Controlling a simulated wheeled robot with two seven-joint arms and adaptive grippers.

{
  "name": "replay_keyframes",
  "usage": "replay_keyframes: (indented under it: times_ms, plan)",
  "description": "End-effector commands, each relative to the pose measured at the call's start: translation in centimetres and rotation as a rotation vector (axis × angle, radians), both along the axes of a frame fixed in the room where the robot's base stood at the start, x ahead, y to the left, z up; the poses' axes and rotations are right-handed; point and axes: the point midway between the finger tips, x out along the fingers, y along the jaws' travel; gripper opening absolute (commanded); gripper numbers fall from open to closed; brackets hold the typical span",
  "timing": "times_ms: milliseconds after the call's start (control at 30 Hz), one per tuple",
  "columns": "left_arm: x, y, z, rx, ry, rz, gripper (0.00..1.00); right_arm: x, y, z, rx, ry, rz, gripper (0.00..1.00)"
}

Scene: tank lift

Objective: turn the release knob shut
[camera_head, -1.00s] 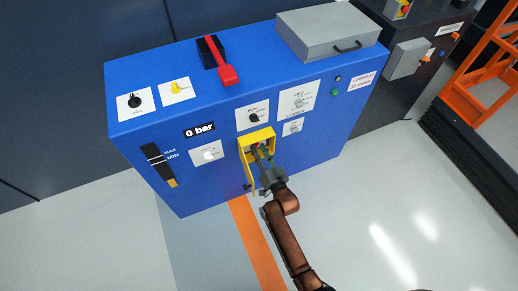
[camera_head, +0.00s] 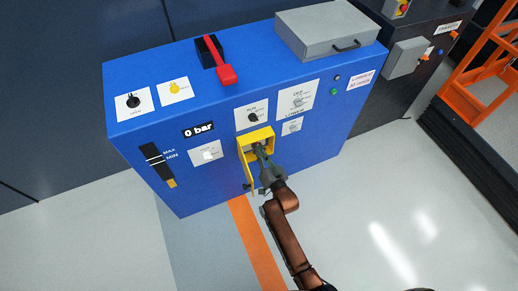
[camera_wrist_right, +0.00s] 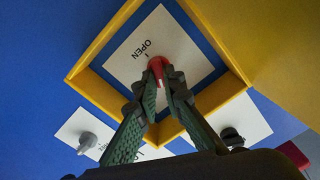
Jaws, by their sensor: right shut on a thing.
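The red release knob (camera_wrist_right: 157,66) sits on a white plate (camera_wrist_right: 140,50) inside a yellow box frame (camera_wrist_right: 83,78) in the right wrist view. The word OPEN is printed on the plate beside it. My right gripper (camera_wrist_right: 164,82) is shut on the knob, with a fingertip on each side. In the head view the yellow frame (camera_head: 243,144) is on the front of the blue cabinet (camera_head: 330,140), and my right gripper (camera_head: 262,156) reaches into it. The knob is hidden there by the gripper. My left gripper is not in view.
Other knobs sit close by, including a black one (camera_head: 253,117) above the frame. A red lever (camera_head: 228,75) and a grey box (camera_head: 325,30) are on top. Open floor lies in front.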

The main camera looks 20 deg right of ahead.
Motion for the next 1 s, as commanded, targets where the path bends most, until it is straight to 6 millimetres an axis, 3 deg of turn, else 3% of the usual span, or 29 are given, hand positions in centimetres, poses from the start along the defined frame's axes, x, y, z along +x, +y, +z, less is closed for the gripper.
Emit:
replay_keyframes:
  times_ms: [233,467,700,1000]
  plan:
    - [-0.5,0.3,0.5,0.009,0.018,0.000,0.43,0.0,-0.1,0.2,-0.041,-0.001,-0.004,0.00]
    - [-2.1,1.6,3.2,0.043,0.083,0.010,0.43,0.0,0.0,0.3,-0.168,-0.005,-0.004,0.00]
    - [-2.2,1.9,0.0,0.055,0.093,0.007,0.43,0.0,0.1,0.3,-0.329,-0.012,-0.005,0.00]
    - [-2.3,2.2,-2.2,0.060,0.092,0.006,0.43,0.0,0.3,0.2,-0.469,-0.017,-0.004,0.00]
